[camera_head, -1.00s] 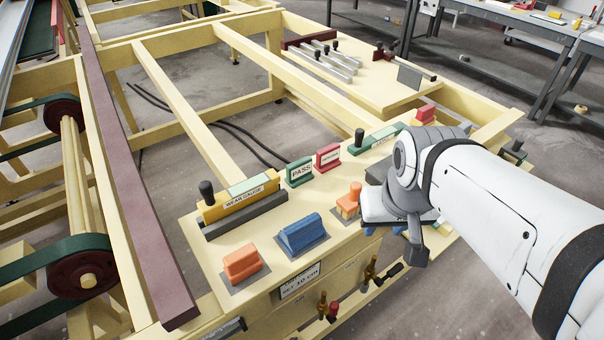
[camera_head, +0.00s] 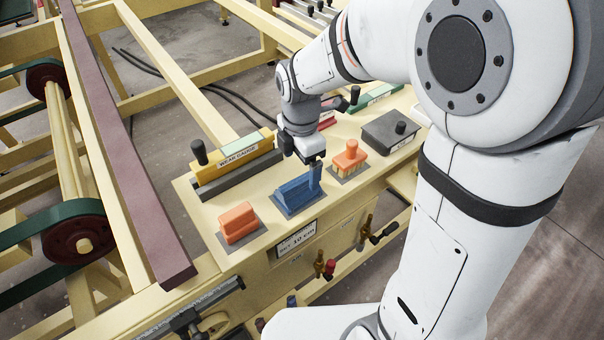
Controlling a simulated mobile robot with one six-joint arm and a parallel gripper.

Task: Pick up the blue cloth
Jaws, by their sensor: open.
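The blue cloth (camera_head: 293,194) is a folded, ridge-shaped bundle on a grey pad on the pale wooden bench top, between an orange cloth and an orange brush. My gripper (camera_head: 313,176) points down at the right end of the blue cloth. It is open, with one blue-tipped finger visible beside or just over that end; the other finger is hard to make out. Whether the finger touches the cloth I cannot tell. The cloth still sits on its pad.
The orange cloth (camera_head: 239,222) lies to the left and the orange brush (camera_head: 350,157) stands close on the right. Behind is the yellow wear gauge (camera_head: 234,157) with its black knob. A dark grey block (camera_head: 391,132) with a knob sits farther right.

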